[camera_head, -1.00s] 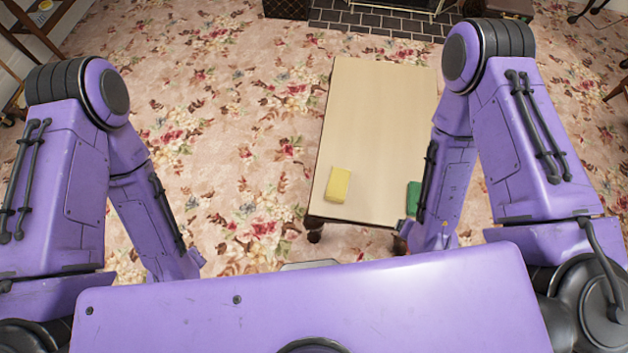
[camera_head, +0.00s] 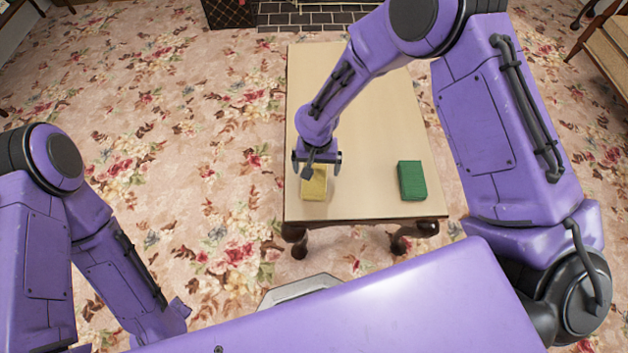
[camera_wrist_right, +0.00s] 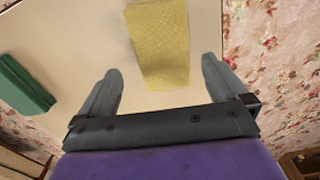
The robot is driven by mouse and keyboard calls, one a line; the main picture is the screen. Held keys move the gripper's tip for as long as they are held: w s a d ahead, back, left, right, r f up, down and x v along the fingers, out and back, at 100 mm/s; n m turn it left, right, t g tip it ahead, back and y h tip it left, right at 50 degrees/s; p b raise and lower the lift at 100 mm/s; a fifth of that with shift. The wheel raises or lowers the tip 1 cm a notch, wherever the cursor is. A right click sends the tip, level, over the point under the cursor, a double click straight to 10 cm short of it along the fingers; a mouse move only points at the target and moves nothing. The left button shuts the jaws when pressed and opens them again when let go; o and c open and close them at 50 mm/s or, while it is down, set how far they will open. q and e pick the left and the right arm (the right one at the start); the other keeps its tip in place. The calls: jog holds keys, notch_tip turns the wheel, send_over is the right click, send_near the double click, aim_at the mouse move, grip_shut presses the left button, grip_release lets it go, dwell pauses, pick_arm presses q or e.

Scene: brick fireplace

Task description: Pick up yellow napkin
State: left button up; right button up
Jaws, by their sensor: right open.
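The yellow napkin (camera_head: 314,187) lies as a folded block on the near left part of the table top. My right gripper (camera_head: 317,168) is over its far end in the head view and partly covers it. In the right wrist view the right gripper (camera_wrist_right: 158,80) is open, and the yellow napkin (camera_wrist_right: 160,45) shows beyond and between its two fingertips. Nothing is held. I cannot tell the height of the fingers above the table. My left arm (camera_head: 120,270) is at the lower left in the head view, and its gripper does not show clearly.
The pale table (camera_head: 365,195) has dark carved legs. A green folded napkin (camera_head: 412,181) lies on it to the right; it also shows in the right wrist view (camera_wrist_right: 22,85). Floral carpet surrounds the table. A shelf (camera_head: 605,55) stands at the far right.

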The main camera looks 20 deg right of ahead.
aim_at(314, 177)
jog(key=f, duration=0.5)
jog(key=shift+s+a+b, duration=0.2)
jog(key=shift+a+b, duration=0.15)
jog(key=shift+a, duration=0.05)
jog(key=c, duration=1)
jog(key=shift+r, duration=0.15)
